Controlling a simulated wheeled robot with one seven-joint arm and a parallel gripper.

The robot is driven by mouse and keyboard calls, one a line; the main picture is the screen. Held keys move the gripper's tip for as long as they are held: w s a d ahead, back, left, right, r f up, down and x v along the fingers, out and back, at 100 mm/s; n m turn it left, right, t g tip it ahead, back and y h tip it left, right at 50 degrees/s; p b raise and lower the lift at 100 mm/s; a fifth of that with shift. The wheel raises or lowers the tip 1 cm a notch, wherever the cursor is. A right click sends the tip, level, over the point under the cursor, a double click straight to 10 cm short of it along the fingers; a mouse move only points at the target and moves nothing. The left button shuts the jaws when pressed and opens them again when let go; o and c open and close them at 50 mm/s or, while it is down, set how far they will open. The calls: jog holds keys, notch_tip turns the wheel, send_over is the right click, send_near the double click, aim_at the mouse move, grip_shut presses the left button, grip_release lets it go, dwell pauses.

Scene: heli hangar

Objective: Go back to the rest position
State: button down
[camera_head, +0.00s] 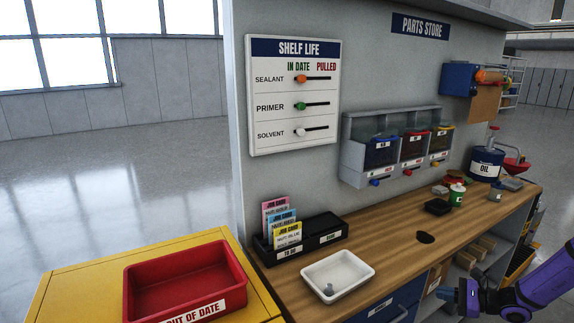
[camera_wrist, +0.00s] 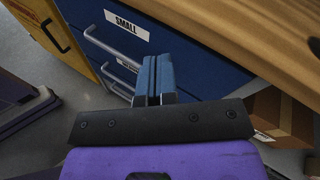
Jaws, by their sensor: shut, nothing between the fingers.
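My purple gripper (camera_head: 449,293) shows at the lower right of the head view, in front of the workbench (camera_head: 400,240) and below its top. In the wrist view its two blue fingers (camera_wrist: 153,80) are together with nothing between them. Behind the fingers is a blue drawer front labelled SMALL (camera_wrist: 127,25). The wooden bench edge (camera_wrist: 250,35) runs across the upper right of the wrist view. The gripper appears apart from the drawers and the bench.
A red OUT OF DATE bin (camera_head: 165,270) sits on a yellow cabinet (camera_head: 60,280). Cardboard boxes (camera_wrist: 285,115) are under the bench.

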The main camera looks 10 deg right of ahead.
jog(key=s+a+r+n+g+h, duration=0.25)
jog(key=a+r+n+g, duration=0.4)
jog(key=r, duration=0.85)
jog(key=s+a+r+n+g+h, duration=0.25)
jog(key=a+r+n, duration=0.55)
jog(key=a+r, duration=0.5)
jog(key=s+a+r+n+t+h, duration=0.2)
jog(key=s+a+r+n+h, duration=0.1)
jog(key=s+r, duration=0.5)
jog(key=s+a+r+n+t+h, duration=0.2)
jog(key=s+r+n, duration=0.3)
jog(key=s+r, duration=0.4)
jog(key=shift+s+a+h, duration=0.8)
jog(key=shift+s+a, duration=0.05)
jog(key=shift+s, duration=0.35)
